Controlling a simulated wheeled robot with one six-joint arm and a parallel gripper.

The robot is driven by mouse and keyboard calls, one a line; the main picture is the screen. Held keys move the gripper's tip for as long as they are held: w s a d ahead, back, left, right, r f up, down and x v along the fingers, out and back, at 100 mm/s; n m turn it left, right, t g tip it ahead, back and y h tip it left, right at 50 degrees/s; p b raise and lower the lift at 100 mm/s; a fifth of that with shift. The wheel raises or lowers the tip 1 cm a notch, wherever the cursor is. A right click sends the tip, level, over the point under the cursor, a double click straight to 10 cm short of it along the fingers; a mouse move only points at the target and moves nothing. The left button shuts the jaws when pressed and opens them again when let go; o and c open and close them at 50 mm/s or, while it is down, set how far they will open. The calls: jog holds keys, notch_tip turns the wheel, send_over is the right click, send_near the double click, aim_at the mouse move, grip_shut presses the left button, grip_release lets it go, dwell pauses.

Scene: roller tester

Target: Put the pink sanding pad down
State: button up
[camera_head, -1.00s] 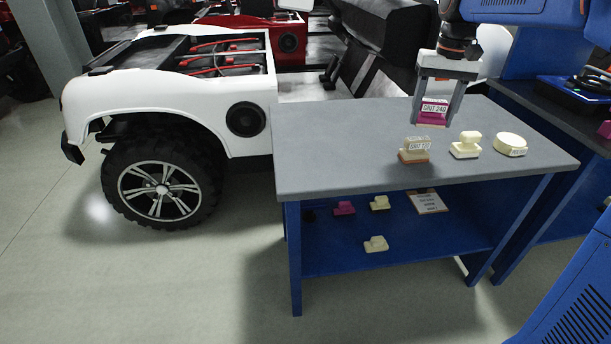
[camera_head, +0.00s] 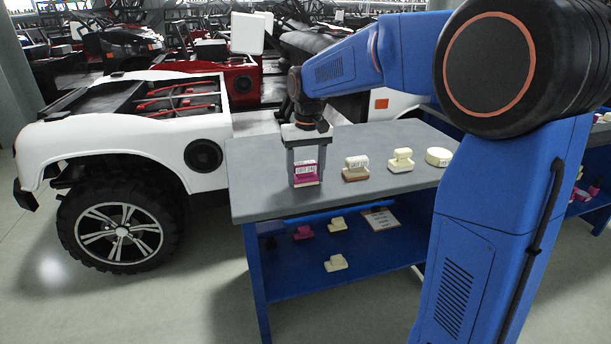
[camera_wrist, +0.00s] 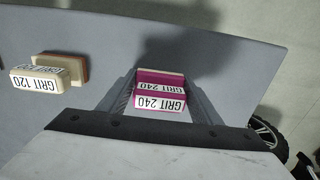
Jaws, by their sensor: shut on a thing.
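The pink sanding pad (camera_head: 306,174), labelled GRIT 240, is between the fingers of my gripper (camera_head: 306,176) in the head view. My gripper is shut on it, over the left part of the grey tabletop (camera_head: 262,205). The pad is upright and its underside is at or very near the tabletop; I cannot tell whether it touches. In the wrist view the pink pad (camera_wrist: 160,92) also sits between the two fingers (camera_wrist: 160,98), with the bare grey table around it.
The lower blue shelf (camera_head: 290,282) holds several pads and a sheet (camera_head: 380,219). A white vehicle (camera_head: 100,130) stands left of the table.

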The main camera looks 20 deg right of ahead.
jog(key=shift+f, duration=0.25)
jog(key=o, duration=1.4)
jog(key=shift+f, duration=0.1)
jog(key=shift+o, duration=0.2)
